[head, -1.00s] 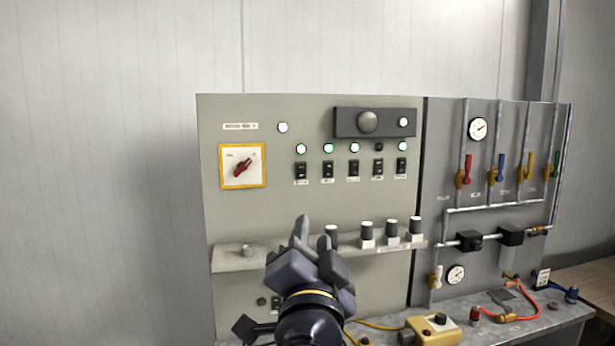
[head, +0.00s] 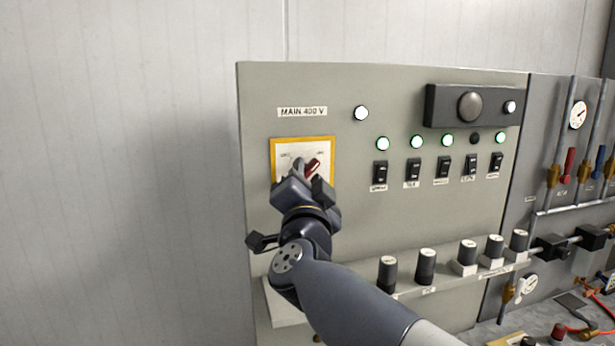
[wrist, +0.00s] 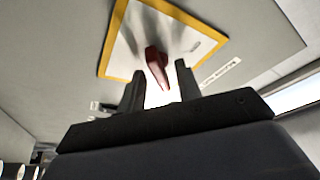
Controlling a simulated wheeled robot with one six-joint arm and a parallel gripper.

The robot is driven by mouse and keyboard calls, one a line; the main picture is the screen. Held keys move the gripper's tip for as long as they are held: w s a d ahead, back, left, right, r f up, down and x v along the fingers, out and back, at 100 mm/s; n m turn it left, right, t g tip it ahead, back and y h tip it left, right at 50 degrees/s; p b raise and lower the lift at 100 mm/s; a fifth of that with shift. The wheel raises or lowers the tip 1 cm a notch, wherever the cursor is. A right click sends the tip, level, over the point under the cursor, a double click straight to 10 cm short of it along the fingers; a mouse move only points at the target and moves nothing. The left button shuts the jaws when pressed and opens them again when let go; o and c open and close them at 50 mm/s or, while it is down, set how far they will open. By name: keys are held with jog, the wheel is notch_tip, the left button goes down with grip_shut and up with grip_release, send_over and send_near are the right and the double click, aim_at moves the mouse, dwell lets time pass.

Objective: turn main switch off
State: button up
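The main switch is a red rotary handle (head: 313,166) on a white plate with a yellow border (head: 332,150), under a label reading "MAIN 400 V" (head: 302,112). The handle points up and to the right in the head view. My gripper (head: 305,172) is in front of the plate and hides its lower part. In the wrist view the red handle (wrist: 156,66) shows between the two spread fingers of my gripper (wrist: 158,80), with gaps on both sides. The fingers are open and do not appear to touch it.
A white lamp (head: 361,113) and several green lamps are lit on the grey panel (head: 262,90). Black rocker switches (head: 380,172) sit to the right. The wall to the left is clear.

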jog(key=c, duration=0.7)
jog(key=shift+f, duration=0.1)
